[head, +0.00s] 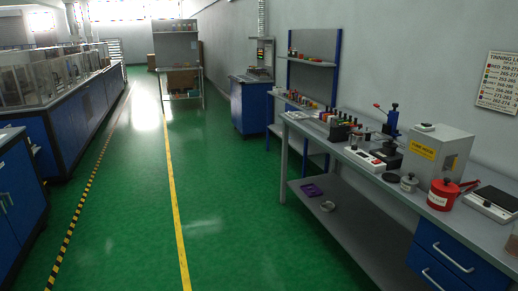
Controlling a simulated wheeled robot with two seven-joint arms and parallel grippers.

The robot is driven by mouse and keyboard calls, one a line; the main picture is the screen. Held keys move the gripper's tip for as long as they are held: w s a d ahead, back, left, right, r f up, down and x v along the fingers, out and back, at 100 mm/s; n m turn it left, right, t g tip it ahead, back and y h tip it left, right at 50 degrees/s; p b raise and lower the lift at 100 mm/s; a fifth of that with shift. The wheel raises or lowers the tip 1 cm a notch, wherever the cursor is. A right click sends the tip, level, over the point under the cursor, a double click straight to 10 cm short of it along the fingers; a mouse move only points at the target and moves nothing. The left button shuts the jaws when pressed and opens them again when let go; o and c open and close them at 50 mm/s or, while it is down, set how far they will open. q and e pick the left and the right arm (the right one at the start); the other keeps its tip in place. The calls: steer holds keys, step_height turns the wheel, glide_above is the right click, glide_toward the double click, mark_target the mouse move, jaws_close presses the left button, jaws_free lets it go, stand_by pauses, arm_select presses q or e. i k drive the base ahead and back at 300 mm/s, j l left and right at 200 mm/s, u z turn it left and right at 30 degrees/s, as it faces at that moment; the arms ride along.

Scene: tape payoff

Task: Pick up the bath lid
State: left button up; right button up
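A small round grey pot (409,184) with a knob on top stands near the front edge of the grey workbench (328,150) at the right. Its top looks like a lid, but I cannot tell for sure that it is the bath lid. A dark flat round piece (391,177) lies just left of it. A red container (442,194) with a white label and a red handle stands to its right. Neither of my grippers is in view.
A grey box (440,151) with a yellow label stands behind the pots, with a white power strip (363,157) to the left and a scale (490,203) to the right. Blue drawers (455,258) are under the bench. The green floor (225,220) is clear.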

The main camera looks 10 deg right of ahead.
mark_target(359, 128)
steer(key=i+z, duration=0.15)
steer(key=i, duration=0.55)
steer(key=i+j+z, duration=0.1)
steer(key=i+j, duration=0.15)
steer(key=i, duration=0.45)
steer(key=i+j+z, duration=0.1)
steer(key=i+z, duration=0.35)
steer(key=i+j+z, duration=0.2)
steer(key=z, duration=0.2)
steer(key=i+j+z, duration=0.25)
steer(key=z, duration=0.2)
steer(key=i+j+z, duration=0.2)
steer(key=j+z, duration=0.25)
steer(key=i+j+z, duration=0.15)
steer(key=j+z, duration=0.85)
steer(key=j, duration=0.4)
steer(key=i, duration=0.05)
